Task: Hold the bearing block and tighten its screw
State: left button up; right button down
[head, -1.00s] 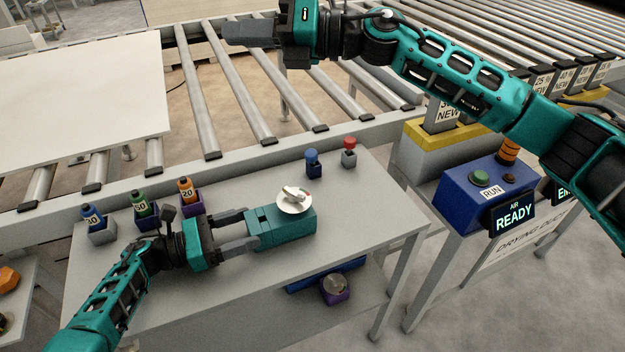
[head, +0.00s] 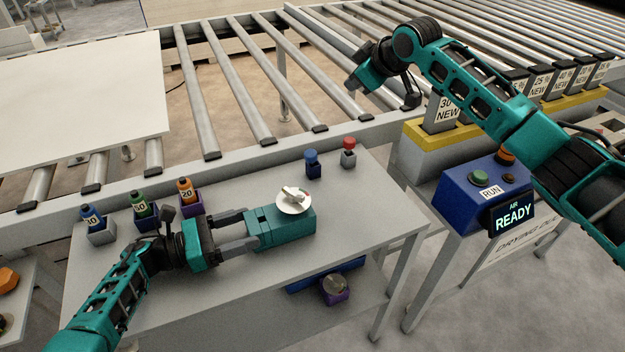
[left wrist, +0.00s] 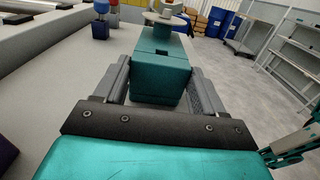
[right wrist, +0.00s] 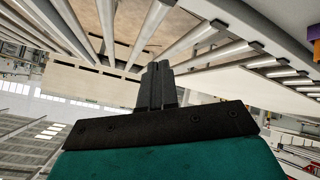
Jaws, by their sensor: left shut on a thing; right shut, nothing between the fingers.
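The teal bearing block (head: 285,232) lies on the grey table with a white round disc (head: 293,202) and a pale fitting on top; I cannot make out its screw. My left gripper (head: 245,231) is shut on the near end of the block. In the left wrist view the block (left wrist: 160,75) sits between both fingers. My right gripper (head: 355,82) is up over the roller conveyor, away from the block. In the right wrist view its fingers (right wrist: 157,85) are together with nothing between them.
Bottles labelled 30 (head: 91,216), 50 (head: 143,205) and 20 (head: 187,190) stand in holders along the table's back left. A blue-topped piece (head: 313,163) and a red-topped piece (head: 348,152) stand at the back right. A blue RUN box (head: 480,190) is right of the table.

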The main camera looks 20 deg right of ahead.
jog(key=s+a+f+g+y, duration=0.2)
jog(key=s+f+g, duration=0.2)
jog(key=s, duration=0.1)
jog(key=g+y, duration=0.3)
jog(key=g, duration=0.2)
send_near(293, 195)
notch_tip(293, 195, down, 6)
jog(key=w, duration=0.1)
jog(key=shift+s+a, duration=0.25)
jog(key=shift+a, duration=0.65)
